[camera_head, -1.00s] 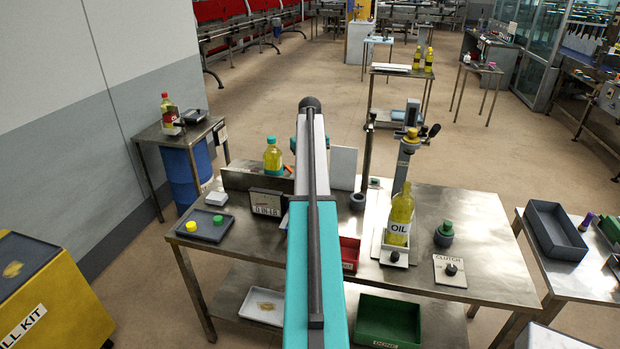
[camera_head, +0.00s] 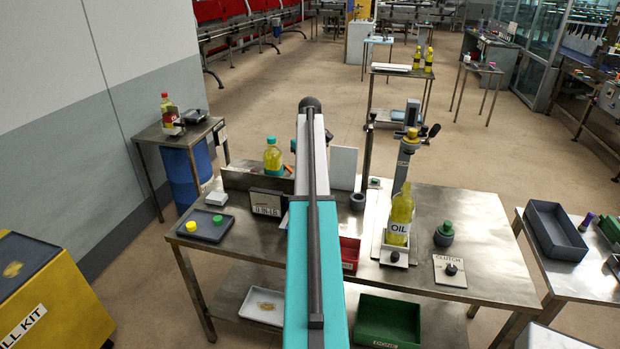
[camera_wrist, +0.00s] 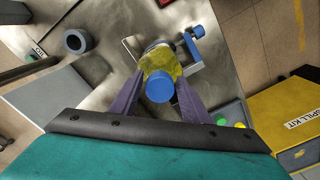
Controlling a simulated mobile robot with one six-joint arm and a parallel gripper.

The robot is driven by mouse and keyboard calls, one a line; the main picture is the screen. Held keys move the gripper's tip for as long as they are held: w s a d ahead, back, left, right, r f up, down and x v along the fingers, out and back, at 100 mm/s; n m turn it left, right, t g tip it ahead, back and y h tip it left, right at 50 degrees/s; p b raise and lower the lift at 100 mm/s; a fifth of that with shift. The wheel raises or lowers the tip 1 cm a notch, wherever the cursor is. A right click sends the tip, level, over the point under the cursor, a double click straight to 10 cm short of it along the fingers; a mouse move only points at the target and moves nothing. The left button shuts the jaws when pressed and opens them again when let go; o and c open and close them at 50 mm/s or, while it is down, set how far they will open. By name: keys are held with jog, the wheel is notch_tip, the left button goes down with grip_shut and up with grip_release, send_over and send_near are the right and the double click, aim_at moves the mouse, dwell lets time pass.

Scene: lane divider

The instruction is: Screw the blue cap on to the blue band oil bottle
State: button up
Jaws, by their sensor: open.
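In the wrist view a blue cap (camera_wrist: 160,86) sits at the top of a yellow oil bottle (camera_wrist: 165,62), seen from above. The bottle stands at a metal holder with blue knobs (camera_wrist: 197,31) on the steel bench. The fingers of my gripper (camera_wrist: 161,80) are apart, one on either side of the cap and bottle neck. I cannot tell whether they touch it, or how tightly the cap sits. The bottle's band is hidden in this view. In the head view my arm hides the gripper, cap and this bottle.
A grey tray (camera_head: 193,236) with a yellow and a green cap lies at the bench's left. A torque display (camera_head: 266,203) and a green-capped bottle (camera_head: 273,156) stand near the arm. An oil bottle (camera_head: 401,213) stands under a post at right. A dark ring (camera_wrist: 78,41) lies nearby.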

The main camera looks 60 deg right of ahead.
jog(key=shift+n, duration=0.4)
jog(key=shift+n, duration=0.7)
jog(key=shift+c, duration=0.3)
jog(key=c, duration=0.6)
jog(key=shift+m, duration=0.9)
jog(key=shift+m, duration=0.8)
